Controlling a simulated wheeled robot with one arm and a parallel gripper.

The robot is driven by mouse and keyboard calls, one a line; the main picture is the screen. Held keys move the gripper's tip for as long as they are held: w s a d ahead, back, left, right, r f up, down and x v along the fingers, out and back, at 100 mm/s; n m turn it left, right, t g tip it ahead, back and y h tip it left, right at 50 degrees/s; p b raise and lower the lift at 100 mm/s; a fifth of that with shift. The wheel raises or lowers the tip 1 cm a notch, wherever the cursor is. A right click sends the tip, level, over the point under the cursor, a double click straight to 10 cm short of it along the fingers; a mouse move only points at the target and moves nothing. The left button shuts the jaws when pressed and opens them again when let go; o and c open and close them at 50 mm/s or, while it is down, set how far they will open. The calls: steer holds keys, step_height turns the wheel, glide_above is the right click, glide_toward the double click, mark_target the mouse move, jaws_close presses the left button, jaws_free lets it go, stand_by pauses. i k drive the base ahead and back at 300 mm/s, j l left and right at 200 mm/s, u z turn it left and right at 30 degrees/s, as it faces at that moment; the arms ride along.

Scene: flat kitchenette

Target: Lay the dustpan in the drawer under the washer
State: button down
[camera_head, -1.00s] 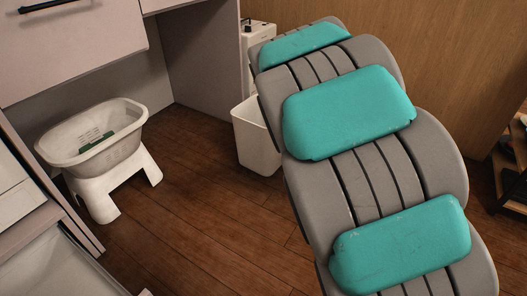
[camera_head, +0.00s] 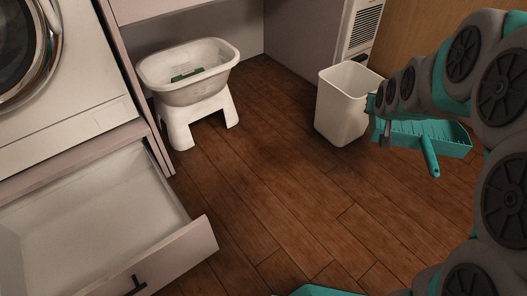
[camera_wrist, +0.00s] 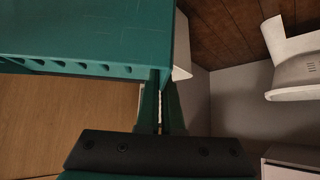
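The teal dustpan (camera_head: 445,136) is held in the air at the right of the head view, its handle pointing down. In the wrist view its teal body (camera_wrist: 85,38) fills the upper left. My gripper (camera_head: 379,119) is shut on the dustpan at its left edge; its fingers (camera_wrist: 160,108) sit close together in the wrist view, partly behind the pan. The drawer (camera_head: 105,215) under the white washer (camera_head: 75,85) is pulled open at the lower left. The part of its inside in view looks empty. The dustpan is well to the right of the drawer, apart from it.
A white basin (camera_head: 190,88) with a green item inside stands on a white stool (camera_head: 197,120). A white bin (camera_head: 345,108) stands on the floor just left of my gripper. The wooden floor (camera_head: 265,185) between drawer and bin is clear.

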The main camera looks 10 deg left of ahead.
mark_target(89, 259)
steer(key=j+u, duration=0.15)
steer(key=u, duration=0.25)
steer(key=k+j+u, duration=0.15)
steer(key=u, duration=0.25)
steer(key=j+u, duration=0.15)
steer(key=u, duration=0.3)
steer(key=j+u, duration=0.2)
steer(key=u, duration=0.2)
